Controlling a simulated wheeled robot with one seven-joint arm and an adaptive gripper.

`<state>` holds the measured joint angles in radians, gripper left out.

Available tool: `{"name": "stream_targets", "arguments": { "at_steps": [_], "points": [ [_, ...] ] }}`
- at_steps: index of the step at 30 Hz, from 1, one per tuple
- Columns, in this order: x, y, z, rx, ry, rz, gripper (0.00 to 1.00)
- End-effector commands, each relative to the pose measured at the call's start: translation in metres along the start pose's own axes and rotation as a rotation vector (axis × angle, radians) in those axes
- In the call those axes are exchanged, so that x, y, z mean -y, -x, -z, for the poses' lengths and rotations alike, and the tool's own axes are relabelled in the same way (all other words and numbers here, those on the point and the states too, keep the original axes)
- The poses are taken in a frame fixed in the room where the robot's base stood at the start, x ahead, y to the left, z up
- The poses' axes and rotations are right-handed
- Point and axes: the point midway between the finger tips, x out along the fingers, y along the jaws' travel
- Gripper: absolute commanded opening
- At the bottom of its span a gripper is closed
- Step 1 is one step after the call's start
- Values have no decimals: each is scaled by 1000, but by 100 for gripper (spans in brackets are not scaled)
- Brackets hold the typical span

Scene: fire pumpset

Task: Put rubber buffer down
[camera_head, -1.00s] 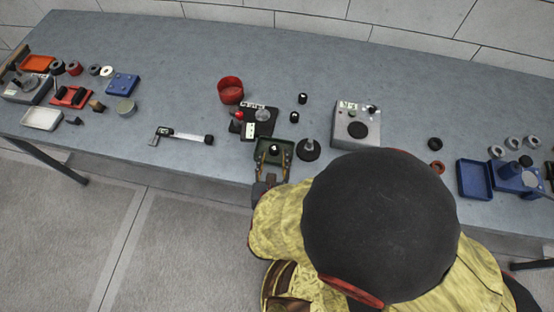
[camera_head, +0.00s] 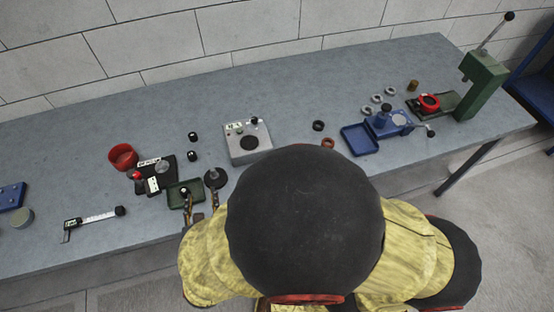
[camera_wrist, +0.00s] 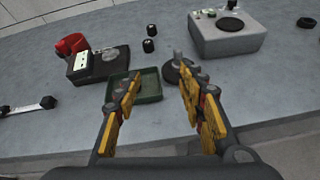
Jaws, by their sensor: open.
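My gripper (camera_head: 201,205) is low at the front edge of the workbench, and its yellow-sided fingers are spread apart with nothing between them in the wrist view (camera_wrist: 160,98). A shallow green tray (camera_head: 175,194) lies just beyond the left finger, which covers part of it in the wrist view (camera_wrist: 150,96). A small dark item (camera_head: 187,188) shows in the tray in the head view; I cannot tell if it is the rubber buffer. Two small black cylinders (camera_head: 192,137) (camera_head: 192,156) stand behind the tray.
A round black stand (camera_head: 215,179) is close beside the right finger. A black fixture (camera_head: 154,176) and red cup (camera_head: 123,157) stand left, a grey instrument (camera_head: 247,142) right. A caliper-like tool (camera_head: 92,219) lies at the left front. Bench surface (camera_head: 75,185) between is clear.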

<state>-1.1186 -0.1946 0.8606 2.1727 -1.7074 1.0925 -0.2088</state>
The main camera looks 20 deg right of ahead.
Motion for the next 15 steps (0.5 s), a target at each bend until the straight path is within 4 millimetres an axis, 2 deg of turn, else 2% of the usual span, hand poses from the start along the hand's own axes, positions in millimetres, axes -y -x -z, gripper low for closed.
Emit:
{"name": "stream_targets", "arguments": {
  "at_steps": [1, 3, 6, 9, 12, 15],
  "points": [
    [23, -7, -26, -1, -120, 92, 40],
    [62, -11, -54, -8, -305, 234, 40],
    [117, -5, -83, -20, -587, 429, 40],
    [164, 10, -101, -31, -877, 603, 40],
    [199, 32, -113, -39, -1176, 753, 40],
    [222, 56, -121, -47, -1483, 874, 40]
  ]
}}
